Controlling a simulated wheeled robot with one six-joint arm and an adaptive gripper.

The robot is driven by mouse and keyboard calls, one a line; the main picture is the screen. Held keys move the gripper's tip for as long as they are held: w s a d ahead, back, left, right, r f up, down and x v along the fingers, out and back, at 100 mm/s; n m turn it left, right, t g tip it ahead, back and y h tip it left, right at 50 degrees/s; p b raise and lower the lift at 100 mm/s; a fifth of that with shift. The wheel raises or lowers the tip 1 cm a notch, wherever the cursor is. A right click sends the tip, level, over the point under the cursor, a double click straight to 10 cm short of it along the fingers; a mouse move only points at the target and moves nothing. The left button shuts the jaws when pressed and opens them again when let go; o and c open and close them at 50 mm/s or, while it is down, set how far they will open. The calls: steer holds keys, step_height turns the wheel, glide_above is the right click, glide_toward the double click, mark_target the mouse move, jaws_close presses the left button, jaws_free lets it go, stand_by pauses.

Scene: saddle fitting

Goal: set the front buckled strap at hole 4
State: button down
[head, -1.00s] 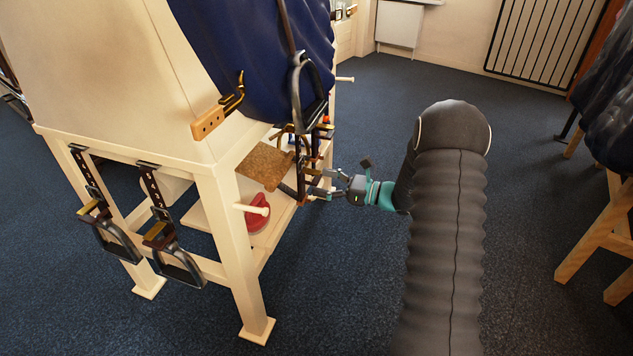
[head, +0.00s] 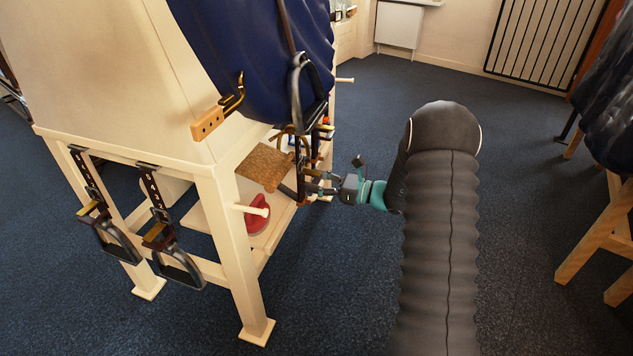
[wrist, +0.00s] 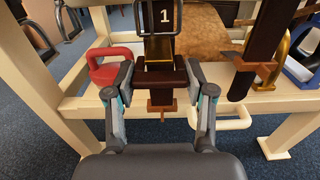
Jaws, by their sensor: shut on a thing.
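In the wrist view, a dark brown strap (wrist: 165,72) hangs upright in the middle, with a white "1" marked near its top. A small brown cross-piece shows below the fingers. In the head view my gripper (head: 314,188) is at the right side of the cream stand, where the strap is small and partly hidden. Hole 4 cannot be made out on this strap.
A second dark strap (wrist: 262,50) with a brown cross-piece hangs close on the right. Behind are a brown board (head: 265,166), a red object (head: 257,220) and the cream stand (head: 226,240). Two numbered straps with stirrups hang at its left.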

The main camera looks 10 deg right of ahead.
step_height(320, 180, up, 8)
steer(key=p, duration=0.4)
steer(key=shift+r+p, duration=0.2)
steer(key=shift+p, duration=0.1)
steer(key=shift+c, duration=2)
jaws_free()
steer(key=shift+f, duration=0.1)
steer(key=v, duration=1.2)
